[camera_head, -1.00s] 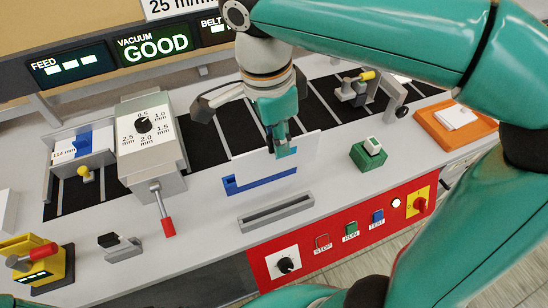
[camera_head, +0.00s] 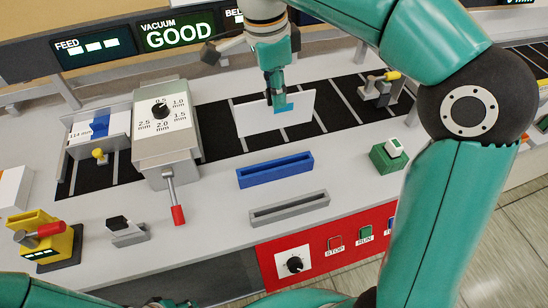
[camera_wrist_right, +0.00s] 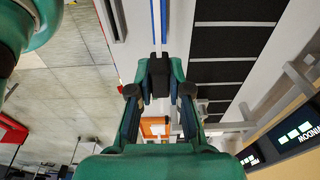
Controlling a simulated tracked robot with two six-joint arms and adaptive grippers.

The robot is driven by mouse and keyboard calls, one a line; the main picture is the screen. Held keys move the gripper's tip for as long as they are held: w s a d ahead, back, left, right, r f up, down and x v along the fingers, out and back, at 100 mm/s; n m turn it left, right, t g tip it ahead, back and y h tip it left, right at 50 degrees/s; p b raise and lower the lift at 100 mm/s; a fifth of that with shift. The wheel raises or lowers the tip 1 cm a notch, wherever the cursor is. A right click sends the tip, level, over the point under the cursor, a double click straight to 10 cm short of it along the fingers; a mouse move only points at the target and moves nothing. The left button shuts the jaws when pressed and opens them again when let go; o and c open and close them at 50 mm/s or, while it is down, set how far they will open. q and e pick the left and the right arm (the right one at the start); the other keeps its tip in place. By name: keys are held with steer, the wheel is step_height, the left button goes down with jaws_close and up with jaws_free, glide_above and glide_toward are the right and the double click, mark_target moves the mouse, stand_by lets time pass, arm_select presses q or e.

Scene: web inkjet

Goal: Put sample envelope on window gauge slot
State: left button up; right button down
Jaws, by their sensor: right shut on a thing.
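The sample envelope (camera_head: 295,117), a white flat card with a blue patch, is in my right gripper (camera_head: 276,100) in the head view. It hangs upright above the black belt, behind and apart from the blue slot. The right gripper also shows in the wrist view (camera_wrist_right: 160,72), where its fingers are shut; the envelope is seen hardly at all there. A blue slotted holder (camera_head: 275,170) and a grey slotted holder (camera_head: 290,208) lie on the pale deck in front. Which of them is the window gauge slot I cannot read. My left gripper is not seen.
A white dial box (camera_head: 165,150) with a red-handled lever stands left of the slots. A green block with a white button (camera_head: 388,158) is at right. A yellow device (camera_head: 45,235) is at far left. The deck around both slots is clear.

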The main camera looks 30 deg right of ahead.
steer(key=shift+w+f+b, duration=0.1)
steer(key=shift+f+b, duration=0.35)
steer(key=shift+f, duration=8)
steer(key=shift+f, duration=0.1)
steer(key=c, duration=1.1)
jaws_free()
